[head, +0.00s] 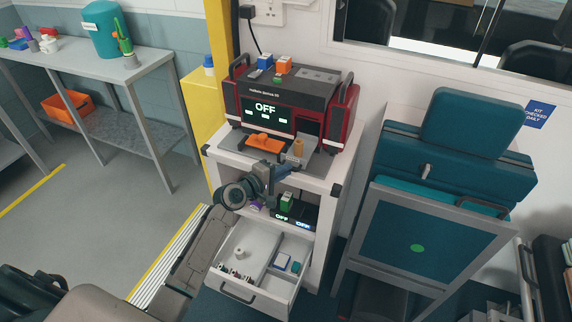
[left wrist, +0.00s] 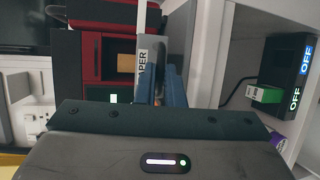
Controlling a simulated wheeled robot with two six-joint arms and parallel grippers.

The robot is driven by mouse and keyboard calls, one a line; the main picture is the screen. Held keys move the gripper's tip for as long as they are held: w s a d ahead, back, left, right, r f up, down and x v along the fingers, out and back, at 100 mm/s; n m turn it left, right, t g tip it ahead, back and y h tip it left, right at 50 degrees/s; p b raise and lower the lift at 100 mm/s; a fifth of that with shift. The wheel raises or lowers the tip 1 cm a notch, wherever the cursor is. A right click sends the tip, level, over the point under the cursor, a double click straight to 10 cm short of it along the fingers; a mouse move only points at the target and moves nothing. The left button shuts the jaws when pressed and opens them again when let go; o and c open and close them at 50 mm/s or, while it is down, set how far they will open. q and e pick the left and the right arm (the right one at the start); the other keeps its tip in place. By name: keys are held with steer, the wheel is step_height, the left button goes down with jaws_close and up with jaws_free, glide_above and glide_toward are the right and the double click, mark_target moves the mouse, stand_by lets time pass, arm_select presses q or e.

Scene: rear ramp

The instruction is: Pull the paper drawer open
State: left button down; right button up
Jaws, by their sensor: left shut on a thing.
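The paper drawer is a grey piece low at the front right of the red and black device (head: 290,92). In the head view the drawer (head: 318,160) appears to stick out from the device, with a tan piece (head: 298,148) at it. In the left wrist view its grey front (left wrist: 150,62) reads "PAPER", turned sideways. My left gripper (head: 283,172) is at this front, its blue fingers (left wrist: 167,86) shut on the paper drawer's front; the exact grip spot is partly hidden. My right gripper is not in view.
Below, a white cart drawer (head: 232,258) stands open with small items in it. A shelf holds a dark "OFF" box (head: 295,218) and a green block (head: 287,201). An orange object (head: 266,142) lies before the device. A folded teal seat (head: 455,155) stands at right.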

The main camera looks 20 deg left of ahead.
arm_select(q)
steer(key=c, duration=1.5)
jaws_free()
steer(key=shift+w, duration=0.1)
steer(key=shift+b+v, duration=0.9)
steer(key=shift+v, duration=4.55)
